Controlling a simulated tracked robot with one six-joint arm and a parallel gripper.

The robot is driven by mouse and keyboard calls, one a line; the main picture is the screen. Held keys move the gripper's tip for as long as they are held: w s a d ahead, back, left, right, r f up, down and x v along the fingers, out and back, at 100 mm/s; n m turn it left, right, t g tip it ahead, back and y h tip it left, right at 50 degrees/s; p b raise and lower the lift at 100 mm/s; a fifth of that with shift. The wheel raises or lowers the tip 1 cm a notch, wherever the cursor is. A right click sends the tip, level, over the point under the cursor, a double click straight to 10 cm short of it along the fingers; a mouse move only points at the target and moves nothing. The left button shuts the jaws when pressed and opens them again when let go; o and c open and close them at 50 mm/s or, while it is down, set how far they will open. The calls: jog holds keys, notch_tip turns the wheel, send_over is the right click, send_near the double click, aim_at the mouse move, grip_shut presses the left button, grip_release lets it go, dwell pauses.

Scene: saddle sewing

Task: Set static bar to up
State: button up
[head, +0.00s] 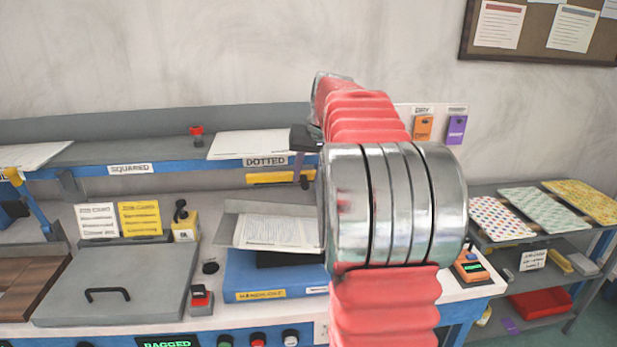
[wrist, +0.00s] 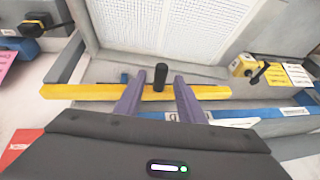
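A yellow bar, which appears to be the static bar, lies level below the DOTTED shelf label in the head view (head: 272,178). It runs across the wrist view (wrist: 75,91), with an upright black knob (wrist: 160,74) near its middle. My gripper (wrist: 158,80) has its two purple fingers spread, one on each side of the knob, with visible gaps to it. In the head view my gripper (head: 303,180) is at the bar's right end, partly hidden behind my arm. I cannot tell whether the fingers touch the bar.
Under the bar is a grey tray with a white printed sheet (head: 270,230). A yellow switch box with a black lever (head: 185,225) stands to its left, beside white and yellow cards (head: 139,218). The blue shelf edge (head: 195,164) runs just above. My arm hides the bench's right part.

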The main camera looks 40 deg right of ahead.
jog(key=shift+x, duration=0.75)
jog(key=shift+c, duration=0.2)
grip_shut()
